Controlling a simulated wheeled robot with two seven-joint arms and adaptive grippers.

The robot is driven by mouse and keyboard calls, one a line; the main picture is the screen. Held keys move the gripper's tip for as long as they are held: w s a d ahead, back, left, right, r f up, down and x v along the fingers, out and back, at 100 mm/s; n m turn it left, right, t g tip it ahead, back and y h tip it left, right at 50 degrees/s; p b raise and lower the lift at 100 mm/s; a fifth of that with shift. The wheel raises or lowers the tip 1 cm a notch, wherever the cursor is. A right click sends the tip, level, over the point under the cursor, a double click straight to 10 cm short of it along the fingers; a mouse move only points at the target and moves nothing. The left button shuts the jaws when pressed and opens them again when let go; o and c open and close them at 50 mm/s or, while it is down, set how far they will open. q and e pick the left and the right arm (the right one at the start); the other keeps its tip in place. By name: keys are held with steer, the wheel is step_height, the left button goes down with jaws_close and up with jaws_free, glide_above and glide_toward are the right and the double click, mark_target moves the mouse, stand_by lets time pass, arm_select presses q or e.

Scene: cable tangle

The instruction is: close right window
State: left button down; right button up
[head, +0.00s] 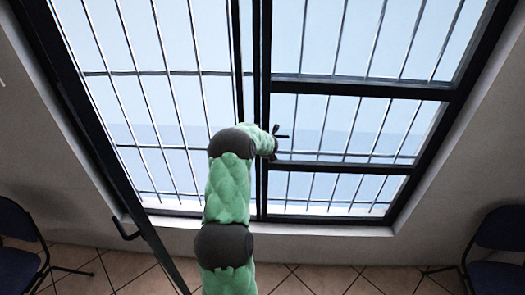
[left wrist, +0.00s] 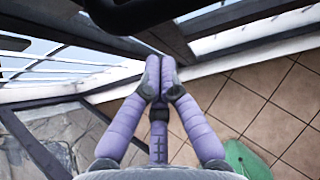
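The right window (head: 360,92) is a dark-framed pane with crossbars, right of the central upright in the head view. Whether it is fully shut I cannot tell. One of my arms, green with dark joints, reaches up across the middle of the head view. Its end is beside the central upright, with a small dark piece there that could be a handle or part of my gripper. In the left wrist view my left gripper (left wrist: 160,78) has its purple fingers together at the tips, near a dark frame piece. Contact there is unclear. My right gripper is not identifiable in either view.
A dark window frame edge (head: 88,130) slants through the left of the head view, with a handle (head: 125,230) low on it. Blue chairs stand at the lower left (head: 20,250) and lower right (head: 497,245). Tiled floor (head: 310,278) lies below the window.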

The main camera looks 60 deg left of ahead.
arm_select(q)
steer(key=v, duration=0.7)
steer(key=shift+s+d, duration=0.15)
steer(key=shift+s, duration=0.1)
arm_select(e)
steer(key=shift+w+a+f, duration=0.25)
steer(key=shift+w+f, duration=0.1)
steer(key=shift+w, duration=0.1)
arm_select(q)
steer(key=shift+r, duration=0.1)
steer(key=shift+d, duration=0.1)
